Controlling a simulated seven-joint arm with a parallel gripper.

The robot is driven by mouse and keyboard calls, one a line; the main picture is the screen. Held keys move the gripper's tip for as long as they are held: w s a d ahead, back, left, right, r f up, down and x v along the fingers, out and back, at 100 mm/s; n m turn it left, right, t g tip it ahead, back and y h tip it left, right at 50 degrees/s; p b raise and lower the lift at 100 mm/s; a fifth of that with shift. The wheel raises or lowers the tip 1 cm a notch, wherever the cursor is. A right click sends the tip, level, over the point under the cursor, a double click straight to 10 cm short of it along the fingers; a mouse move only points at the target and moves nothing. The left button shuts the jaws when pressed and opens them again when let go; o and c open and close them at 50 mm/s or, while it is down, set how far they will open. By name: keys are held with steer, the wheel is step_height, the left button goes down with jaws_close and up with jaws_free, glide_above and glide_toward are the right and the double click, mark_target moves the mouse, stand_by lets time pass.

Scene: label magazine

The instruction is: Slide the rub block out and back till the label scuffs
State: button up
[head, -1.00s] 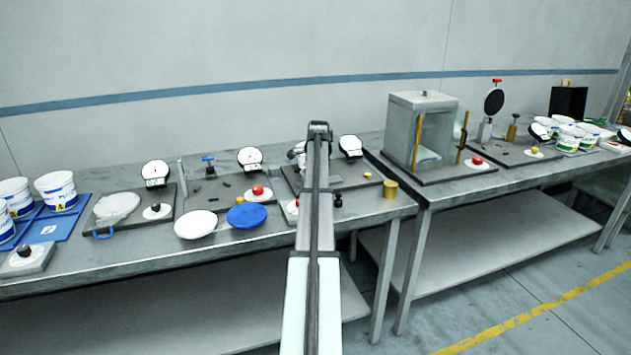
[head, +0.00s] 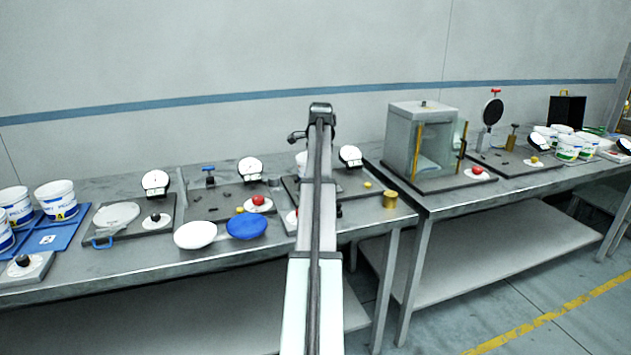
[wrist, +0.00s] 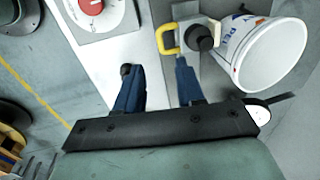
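The rub block (wrist: 203,37) seems to be the dark, round-ended piece with a pale pad in the wrist view; a yellow handle (wrist: 163,40) is at its left. The pad is close to the side of a white tub (wrist: 278,58), and I cannot tell if they touch. The tub's printed label (wrist: 236,32) is partly hidden by the pad. My gripper (wrist: 155,68) has two blue fingers, apart and with nothing between them, just below the yellow handle in the picture. In the head view my arm hides the block and most of the tub (head: 301,162).
A white plate with a red knob (wrist: 92,6) is at upper left in the wrist view. In the head view a dial gauge (head: 350,156) and a brass cylinder (head: 390,199) stand right of my arm. White (head: 195,235) and blue (head: 246,226) discs lie to its left.

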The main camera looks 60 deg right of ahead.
steer(key=shift+s+a+r, duration=0.15)
steer(key=shift+r, duration=0.85)
steer(key=shift+s+a+r, duration=0.15)
steer(key=shift+r, duration=0.8)
